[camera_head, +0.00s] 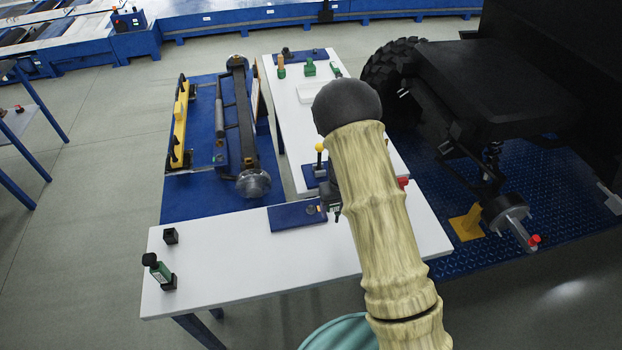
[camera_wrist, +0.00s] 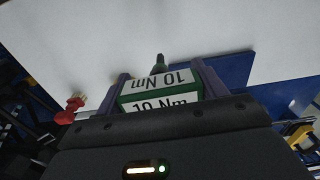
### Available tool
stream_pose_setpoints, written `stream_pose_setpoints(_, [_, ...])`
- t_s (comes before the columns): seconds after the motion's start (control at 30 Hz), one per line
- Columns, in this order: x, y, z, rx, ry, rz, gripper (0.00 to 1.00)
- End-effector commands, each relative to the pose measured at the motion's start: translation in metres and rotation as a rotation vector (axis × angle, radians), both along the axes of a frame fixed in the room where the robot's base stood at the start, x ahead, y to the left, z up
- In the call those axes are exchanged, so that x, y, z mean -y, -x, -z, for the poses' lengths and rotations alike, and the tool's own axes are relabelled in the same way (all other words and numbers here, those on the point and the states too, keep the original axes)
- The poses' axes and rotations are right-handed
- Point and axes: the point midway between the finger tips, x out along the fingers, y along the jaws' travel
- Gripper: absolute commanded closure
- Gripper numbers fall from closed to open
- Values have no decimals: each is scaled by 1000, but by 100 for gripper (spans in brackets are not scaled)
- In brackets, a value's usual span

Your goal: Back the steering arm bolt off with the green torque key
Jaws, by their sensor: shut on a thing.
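My gripper (camera_wrist: 161,82) is shut on a green block-shaped key (camera_wrist: 158,103) with white "10 Nm" labels, which I take for the green torque key. Its dark green shank (camera_wrist: 158,63) points away from the wrist, over the white table. In the head view my gripper (camera_head: 331,200) shows only in part behind my arm, above the white table beside a blue plate (camera_head: 290,217). Whether the key's tip touches anything cannot be told. I cannot make out the steering arm bolt for certain; a small dark part (camera_head: 312,209) sits on the blue plate's right end.
Another green tool (camera_head: 160,272) stands in a black holder at the table's left end, near an empty-looking black block (camera_head: 171,235). A yellow-knobbed part (camera_head: 319,158) stands behind my gripper. The vehicle's hub (camera_head: 508,216) is at right. The front table's left middle is clear.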

Motion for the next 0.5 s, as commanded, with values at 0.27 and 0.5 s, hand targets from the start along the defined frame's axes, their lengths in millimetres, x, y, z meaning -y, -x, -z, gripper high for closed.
stream_pose_setpoints(0.27, [-58,-67,-10,3,-1,-243,84])
stream_pose_setpoints(0.5, [-77,-94,-18,1,0,-322,84])
